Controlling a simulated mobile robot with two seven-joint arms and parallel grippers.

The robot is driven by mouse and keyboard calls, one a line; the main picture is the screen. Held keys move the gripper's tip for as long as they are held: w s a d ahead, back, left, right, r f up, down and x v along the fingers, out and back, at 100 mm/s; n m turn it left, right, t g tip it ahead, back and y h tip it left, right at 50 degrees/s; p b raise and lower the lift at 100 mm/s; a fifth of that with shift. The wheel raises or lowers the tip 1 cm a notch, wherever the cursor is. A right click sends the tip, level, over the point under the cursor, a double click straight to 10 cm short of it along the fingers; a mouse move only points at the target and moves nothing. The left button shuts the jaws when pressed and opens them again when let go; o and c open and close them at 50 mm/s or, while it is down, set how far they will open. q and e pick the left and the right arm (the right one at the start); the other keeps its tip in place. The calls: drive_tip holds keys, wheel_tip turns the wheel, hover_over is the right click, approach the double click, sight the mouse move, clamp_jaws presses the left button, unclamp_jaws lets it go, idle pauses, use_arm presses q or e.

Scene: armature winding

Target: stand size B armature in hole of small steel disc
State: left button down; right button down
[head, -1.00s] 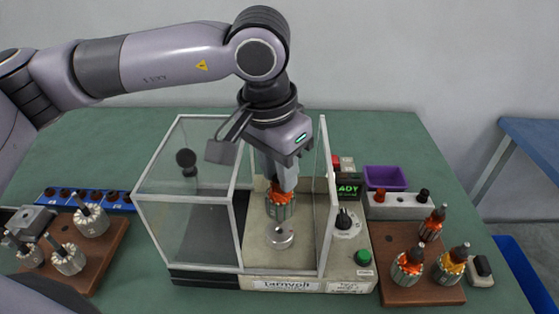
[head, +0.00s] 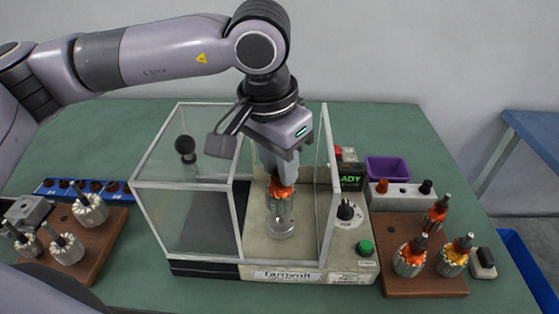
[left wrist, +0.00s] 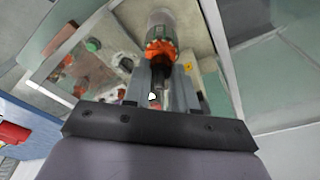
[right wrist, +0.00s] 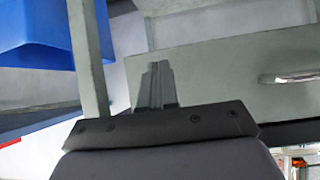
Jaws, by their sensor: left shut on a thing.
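My left gripper (head: 284,180) is shut on an armature (head: 280,204) with orange windings and a grey slotted core. It holds the armature upright, shaft up, inside the clear-walled case. The small steel disc (head: 280,231) lies on the cream floor of the case directly below. The armature's lower end is at or just above the disc; I cannot tell whether it is in the hole, which is hidden. The armature also shows beyond the fingers in the left wrist view (left wrist: 160,38). My right gripper (right wrist: 156,86) shows only in the right wrist view, its fingers together and empty.
Clear case walls with a pale frame (head: 234,225) stand close around the left arm. A brown board (head: 425,285) at right carries armatures with orange and yellow windings. Another brown board (head: 92,262) at left carries bare ones. A purple bin (head: 387,169) stands behind the right board.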

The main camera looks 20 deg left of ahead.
sight(279, 182)
use_arm(q)
drive_tip(key=shift+f+b, duration=1.35)
drive_tip(key=shift+f, duration=0.05)
drive_tip(key=c, duration=0.8)
unclamp_jaws()
drive_tip(key=shift+s+f, duration=0.1)
drive_tip(key=shift+r+p, duration=1.25)
drive_tip(key=shift+r, duration=1.15)
